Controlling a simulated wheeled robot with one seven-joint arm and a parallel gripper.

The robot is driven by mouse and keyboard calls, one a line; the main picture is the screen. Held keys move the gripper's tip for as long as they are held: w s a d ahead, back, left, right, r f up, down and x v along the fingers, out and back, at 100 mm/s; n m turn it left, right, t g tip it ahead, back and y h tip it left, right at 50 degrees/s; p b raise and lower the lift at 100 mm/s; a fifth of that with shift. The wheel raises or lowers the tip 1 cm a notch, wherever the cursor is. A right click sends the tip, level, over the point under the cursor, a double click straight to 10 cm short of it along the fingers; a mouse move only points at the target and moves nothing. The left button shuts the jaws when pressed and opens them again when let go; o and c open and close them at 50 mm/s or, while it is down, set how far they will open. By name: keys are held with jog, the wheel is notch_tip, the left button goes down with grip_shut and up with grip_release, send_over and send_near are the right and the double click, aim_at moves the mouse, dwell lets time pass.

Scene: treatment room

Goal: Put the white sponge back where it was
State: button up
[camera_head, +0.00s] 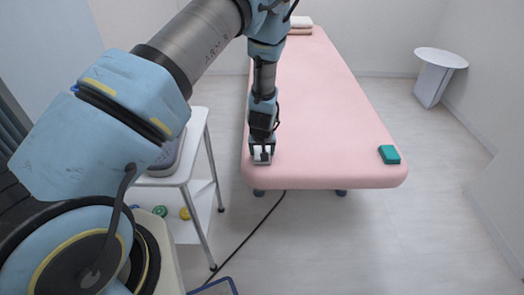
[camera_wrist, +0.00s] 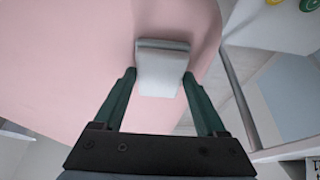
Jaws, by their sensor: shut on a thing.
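The white sponge (camera_wrist: 160,72) is a pale block between my gripper's two green fingers in the wrist view. My gripper (camera_wrist: 158,82) is shut on it. In the head view my gripper (camera_head: 262,150) is over the near left corner of the pink treatment bed (camera_head: 320,110), and a small part of the white sponge (camera_head: 262,158) shows below it. I cannot tell whether the sponge touches the bed or is held just above it.
A teal block (camera_head: 389,154) lies on the bed's near right corner. A white trolley (camera_head: 196,150) stands left of the bed, with a grey tray on top and small coloured round things below. A round side table (camera_head: 440,58) stands at the right. The bed's middle is clear.

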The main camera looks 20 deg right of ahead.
jog(key=o, duration=1.2)
jog(key=shift+o, duration=0.2)
jog(key=shift+r+p, duration=0.2)
jog(key=shift+p, duration=0.1)
jog(key=b+v, duration=0.2)
jog(key=v, duration=1)
jog(key=w+a+r+n+g, duration=0.1)
jog(key=a+r, duration=0.3)
jog(key=a, duration=0.3)
jog(key=a+r+n+y, duration=0.1)
jog(key=a+r, duration=0.2)
jog(key=a, duration=0.3)
jog(key=w+a+r+n+g, duration=0.1)
jog(key=a+r, duration=0.3)
jog(key=a, duration=0.3)
jog(key=s+a+r, duration=0.2)
jog(key=s+a, duration=0.2)
jog(key=a, duration=0.3)
jog(key=s+a+r, duration=0.3)
jog(key=s+a, duration=0.1)
jog(key=a, duration=0.3)
jog(key=shift+r+n+g+y, duration=0.3)
jog(key=shift+r+n+y, duration=0.05)
jog(key=shift+n+y, duration=0.05)
